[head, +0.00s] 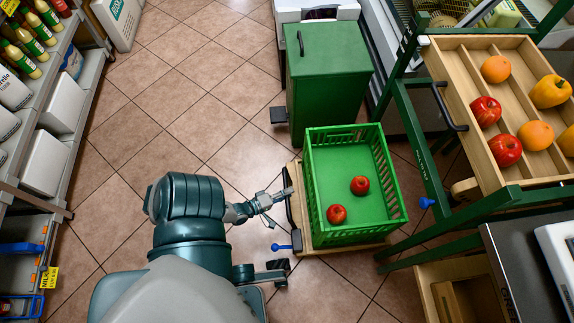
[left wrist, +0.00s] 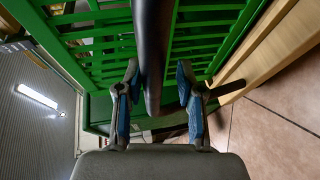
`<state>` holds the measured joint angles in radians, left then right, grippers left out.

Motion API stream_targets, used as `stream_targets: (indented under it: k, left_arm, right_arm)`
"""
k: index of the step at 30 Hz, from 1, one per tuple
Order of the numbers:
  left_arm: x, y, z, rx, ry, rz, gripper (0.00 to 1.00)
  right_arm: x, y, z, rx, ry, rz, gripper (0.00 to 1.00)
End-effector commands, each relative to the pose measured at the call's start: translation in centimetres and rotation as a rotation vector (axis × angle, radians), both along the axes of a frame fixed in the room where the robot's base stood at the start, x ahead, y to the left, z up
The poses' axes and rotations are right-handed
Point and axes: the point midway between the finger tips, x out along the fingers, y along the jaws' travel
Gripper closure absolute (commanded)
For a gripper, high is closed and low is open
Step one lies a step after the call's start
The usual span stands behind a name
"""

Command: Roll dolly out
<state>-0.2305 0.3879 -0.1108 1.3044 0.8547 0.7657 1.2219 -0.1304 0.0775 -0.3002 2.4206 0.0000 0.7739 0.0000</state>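The dolly (head: 320,249) is a low wooden platform on the tiled floor, carrying a green slatted crate (head: 345,237). Two red apples, one nearer (head: 337,214) and one farther (head: 360,185), lie in the crate. A black handle (head: 291,212) runs along the dolly's left side. My left gripper (head: 286,193) is at this handle. In the left wrist view, my left gripper's blue-padded fingers (left wrist: 158,80) stand apart on either side of the black handle bar (left wrist: 152,45), with gaps visible.
A green cabinet (head: 325,75) stands just behind the crate. A green-framed stand with a wooden fruit tray (head: 465,80) is close on the right. A blue-knobbed lever (head: 285,247) sits by the dolly's near left corner. Shelves (head: 75,110) line the left; tiles between are clear.

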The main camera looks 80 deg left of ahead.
Motion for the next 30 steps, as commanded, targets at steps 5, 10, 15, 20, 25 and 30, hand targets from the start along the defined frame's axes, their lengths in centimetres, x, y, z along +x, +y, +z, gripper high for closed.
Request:
stream_targets:
  k: [5,10,15,20,25,30]
  left_arm:
    - [0.1,0.4,0.2,0.003,-0.006,0.004,0.55]
    - [-0.1,0.5,0.2,0.003,-0.008,0.005,0.55]
    - [-2.3,-0.2,0.6,0.002,-0.006,0.006,0.55]
    - [-5.7,-1.5,1.3,0.001,-0.004,0.006,0.55]
    - [-8.9,-2.6,1.9,0.002,-0.004,0.005,0.55]
    - [-10.6,-3.3,2.2,0.002,-0.005,0.004,0.55]
  right_arm:
    - [0.0,0.0,0.2,-0.001,-0.009,0.0,1.0]
    - [-0.2,0.0,0.2,-0.004,-0.007,0.001,1.0]
    - [-0.2,0.0,0.2,-0.003,-0.005,0.001,1.0]
    - [-0.2,0.0,0.2,-0.001,-0.005,0.001,1.0]
    - [-0.1,-0.1,0.2,-0.001,-0.003,0.001,1.0]
    - [-0.1,0.0,0.2,-0.001,-0.003,0.001,1.0]
